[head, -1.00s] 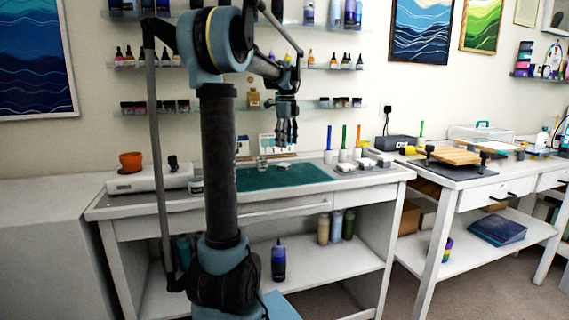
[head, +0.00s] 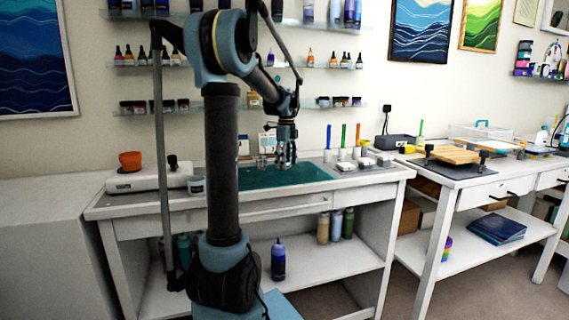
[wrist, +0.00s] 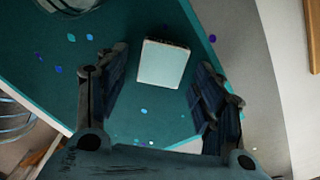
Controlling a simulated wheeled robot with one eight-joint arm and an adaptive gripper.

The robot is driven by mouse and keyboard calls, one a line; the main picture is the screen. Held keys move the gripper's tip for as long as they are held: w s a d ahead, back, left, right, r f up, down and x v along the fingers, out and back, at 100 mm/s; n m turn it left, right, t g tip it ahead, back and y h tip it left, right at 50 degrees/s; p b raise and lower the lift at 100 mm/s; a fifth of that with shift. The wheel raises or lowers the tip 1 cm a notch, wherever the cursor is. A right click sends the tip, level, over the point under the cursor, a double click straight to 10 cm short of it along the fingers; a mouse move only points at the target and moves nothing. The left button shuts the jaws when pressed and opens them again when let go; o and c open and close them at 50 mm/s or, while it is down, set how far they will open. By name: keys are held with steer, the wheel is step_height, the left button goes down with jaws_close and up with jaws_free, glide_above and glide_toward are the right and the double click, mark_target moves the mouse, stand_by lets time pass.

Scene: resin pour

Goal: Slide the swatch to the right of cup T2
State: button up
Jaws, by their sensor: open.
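A pale rectangular piece (wrist: 163,63), which looks like the swatch, lies flat on the teal mat (wrist: 50,88). In the wrist view it sits between and beyond the fingers of my gripper (wrist: 162,108), apart from both. My gripper (head: 285,165) hangs pointing down low over the mat in the head view, open and empty, hiding the pale piece there. Clear cups (head: 262,161) stand left of it at the mat's back edge. I cannot read which cup is T2.
Small coloured specks dot the mat. The mat's right side (head: 318,174) looks clear.

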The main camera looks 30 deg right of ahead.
steer(key=shift+c, duration=0.6)
steer(key=c, duration=1)
steer(key=shift+a, duration=0.1)
steer(key=shift+s+a, duration=0.2)
steer(key=shift+a, duration=0.35)
steer(key=shift+s+a, duration=0.2)
steer(key=shift+a, duration=0.3)
steer(key=o, duration=1.1)
steer(key=shift+r, duration=0.1)
step_height(320, 180, up, 12)
steer(key=shift+w, duration=0.1)
